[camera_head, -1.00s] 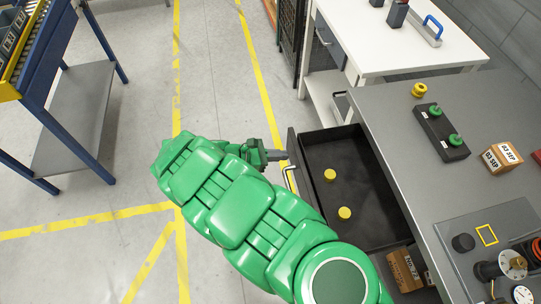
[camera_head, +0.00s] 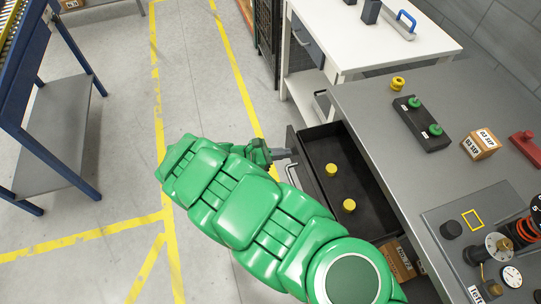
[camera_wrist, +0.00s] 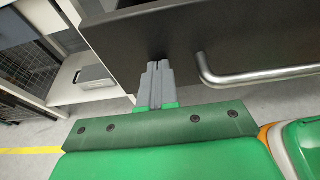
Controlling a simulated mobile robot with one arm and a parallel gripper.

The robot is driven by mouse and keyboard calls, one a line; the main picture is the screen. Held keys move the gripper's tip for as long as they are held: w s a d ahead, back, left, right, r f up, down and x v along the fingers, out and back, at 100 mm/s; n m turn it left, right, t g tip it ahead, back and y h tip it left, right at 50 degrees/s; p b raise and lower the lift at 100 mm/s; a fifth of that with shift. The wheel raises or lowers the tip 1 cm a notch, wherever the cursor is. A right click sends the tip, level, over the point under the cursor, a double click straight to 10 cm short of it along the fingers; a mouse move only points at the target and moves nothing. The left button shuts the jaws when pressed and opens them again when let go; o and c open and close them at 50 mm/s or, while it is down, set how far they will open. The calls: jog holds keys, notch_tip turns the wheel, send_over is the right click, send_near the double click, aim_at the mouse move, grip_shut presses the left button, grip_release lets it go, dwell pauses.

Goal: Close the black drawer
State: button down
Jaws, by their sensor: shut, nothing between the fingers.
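The black drawer (camera_head: 318,156) is pulled out from under the grey workbench, with two yellow knobs (camera_head: 331,169) lying in it. Its dark front (camera_wrist: 190,38) fills the top of the wrist view, with a metal bar handle (camera_wrist: 262,74) on it. My gripper (camera_head: 292,154) is at the outer side of the drawer front, near its far end. In the wrist view my gripper (camera_wrist: 155,68) has its grey fingers together and empty, pointing at the front, left of the handle. Whether the tips touch it I cannot tell. My green arm hides the drawer's near outer corner.
The grey workbench (camera_head: 372,100) carries a black block with green knobs (camera_head: 422,123), a cardboard box (camera_head: 480,144) and a gauge panel (camera_head: 450,260). A white table (camera_head: 340,30) stands behind. A blue rack (camera_head: 60,90) stands left, with clear floor between.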

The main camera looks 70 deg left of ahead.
aim_at(293, 144)
jog(key=w, duration=1.8)
jog(key=shift+w, duration=0.95)
jog(key=shift+w+d+r, duration=0.1)
jog(key=shift+w, duration=0.05)
jog(key=shift+s, duration=0.6)
jog(key=v, duration=0.9)
jog(key=f+v, duration=0.1)
jog(key=v, duration=0.3)
jog(key=shift+s+a, duration=0.2)
jog(key=shift+s, duration=0.4)
